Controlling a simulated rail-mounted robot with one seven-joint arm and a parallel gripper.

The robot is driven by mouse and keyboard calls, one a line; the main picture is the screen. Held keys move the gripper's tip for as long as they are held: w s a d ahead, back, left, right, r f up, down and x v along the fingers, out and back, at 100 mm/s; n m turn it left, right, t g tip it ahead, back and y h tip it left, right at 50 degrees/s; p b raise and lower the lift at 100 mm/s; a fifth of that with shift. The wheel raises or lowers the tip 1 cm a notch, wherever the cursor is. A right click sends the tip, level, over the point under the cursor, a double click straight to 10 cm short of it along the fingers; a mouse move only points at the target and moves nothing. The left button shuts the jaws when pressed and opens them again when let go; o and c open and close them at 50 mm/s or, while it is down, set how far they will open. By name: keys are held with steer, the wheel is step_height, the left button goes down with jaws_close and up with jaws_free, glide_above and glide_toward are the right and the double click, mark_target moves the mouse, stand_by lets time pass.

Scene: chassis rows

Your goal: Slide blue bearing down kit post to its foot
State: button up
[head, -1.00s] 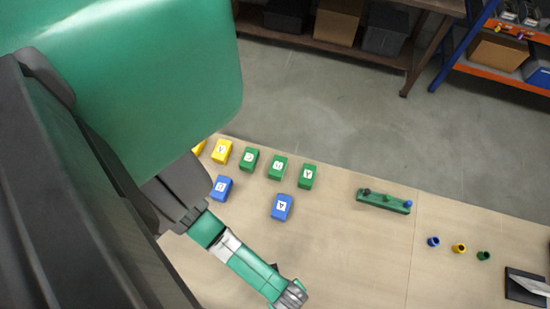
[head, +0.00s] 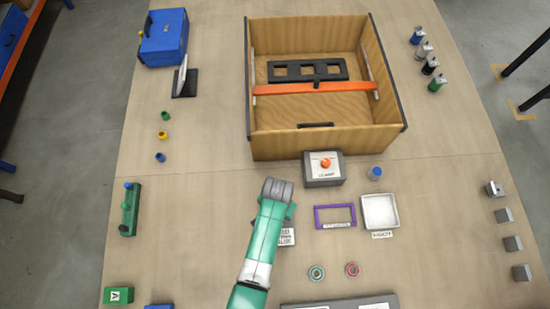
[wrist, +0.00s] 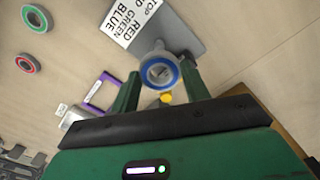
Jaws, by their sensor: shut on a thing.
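My gripper (wrist: 160,85) is shut on the blue bearing (wrist: 149,76), a grey ring with a blue band held between the two green fingertips in the wrist view. Behind it is the grey base plate (wrist: 186,38) of the kit post, with a white card (wrist: 130,18) listing top, red, green, blue. The post is mostly hidden by the bearing, and I cannot tell how far along it the bearing is. In the head view my gripper (head: 278,187) covers the bearing and post; the card (head: 285,237) shows beside my arm.
A green bearing (head: 316,273) and a red bearing (head: 352,269) lie to the right of my arm. A purple frame (head: 335,226), a white tray (head: 380,212) and a lamp box (head: 323,181) are nearby. A wooden box (head: 320,143) stands beyond.

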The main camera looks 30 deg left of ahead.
steer(key=shift+f+b, duration=2.3)
steer(key=shift+f, duration=0.35)
steer(key=shift+f, duration=0.1)
steer(key=shift+f+b, duration=1.95)
steer(key=shift+f, duration=0.7)
steer(key=o, duration=1.1)
steer(key=shift+r, duration=0.1)
step_height(320, 180, up, 8)
steer(key=shift+f+p, duration=0.1)
steer(key=shift+p, duration=0.9)
